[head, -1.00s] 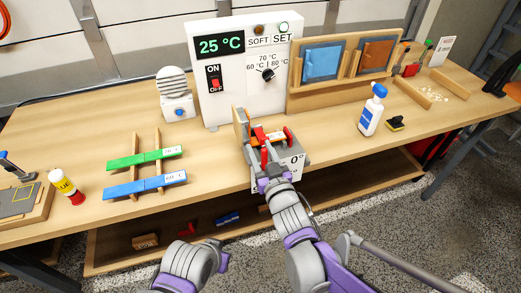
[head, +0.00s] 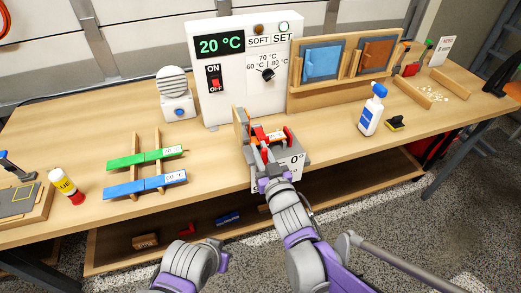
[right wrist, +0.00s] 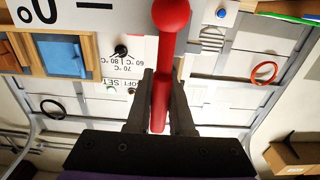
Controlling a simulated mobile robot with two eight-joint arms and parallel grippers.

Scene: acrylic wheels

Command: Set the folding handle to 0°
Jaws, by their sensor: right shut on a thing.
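The folding fixture (head: 292,172) stands at the front edge of the bench. Its white face carries a 0° mark, which also shows upside down in the right wrist view. The red folding handle (right wrist: 171,18), a bar with a round knob, runs between my right fingers. My right gripper (right wrist: 160,85) is shut on this handle. In the head view the right gripper (head: 264,168) is at the fixture's front, and its wrist hides part of the face. Of my left arm, only links show at the bottom; its fingers are out of sight.
The white heater box (head: 240,80) behind reads 20 °C, with a red switch and a dial. Green (head: 145,158) and blue (head: 146,184) strips lie on wooden rails at left. A spray bottle (head: 371,112) and a framed panel rack (head: 345,92) stand at right.

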